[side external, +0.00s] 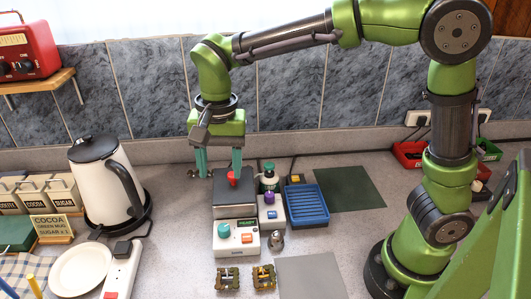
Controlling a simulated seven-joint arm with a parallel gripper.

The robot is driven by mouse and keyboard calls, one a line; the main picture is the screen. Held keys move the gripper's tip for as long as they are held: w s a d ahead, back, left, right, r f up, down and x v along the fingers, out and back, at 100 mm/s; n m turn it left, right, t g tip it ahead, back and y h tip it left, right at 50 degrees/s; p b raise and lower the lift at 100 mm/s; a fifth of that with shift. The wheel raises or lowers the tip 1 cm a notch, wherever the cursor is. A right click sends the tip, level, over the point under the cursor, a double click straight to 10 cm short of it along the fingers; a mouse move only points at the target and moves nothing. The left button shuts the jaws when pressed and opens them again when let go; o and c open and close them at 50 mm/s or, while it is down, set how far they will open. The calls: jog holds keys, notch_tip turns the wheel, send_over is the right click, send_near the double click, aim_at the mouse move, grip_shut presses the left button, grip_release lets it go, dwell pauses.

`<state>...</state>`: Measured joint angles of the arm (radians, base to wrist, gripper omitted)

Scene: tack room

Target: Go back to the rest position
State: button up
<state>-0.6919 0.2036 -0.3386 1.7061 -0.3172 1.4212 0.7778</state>
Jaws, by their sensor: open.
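My gripper (219,163) points down above the back of the counter, at the rear edge of a grey device. Its two teal fingers are apart. A red knob-like piece (232,177) stands on the dark top of the grey device (232,208), just in front of and below the fingers. I see nothing held between the fingers, though their tips partly overlap the device's back edge.
A white kettle (97,178), plate (81,270) and power strip (121,272) stand at left. Right of the device are a bottle (268,178), a blue tray (307,206) and a green mat (343,188). Two small brass-coloured pieces (264,277) and a grey mat (310,277) lie in front.

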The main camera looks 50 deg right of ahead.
jog(key=s+d+r+n+t+y, duration=0.1)
jog(key=s+d+r+n+t, duration=0.2)
jog(key=s+d, duration=0.9)
jog(key=s+n+t, duration=0.1)
jog(key=n+t, duration=0.1)
jog(key=t, duration=0.1)
jog(key=shift+d+r+n+t+y, duration=0.2)
jog(key=shift+d+n+t+y, duration=0.1)
jog(key=shift+n+t, duration=0.1)
jog(key=shift+a, duration=0.1)
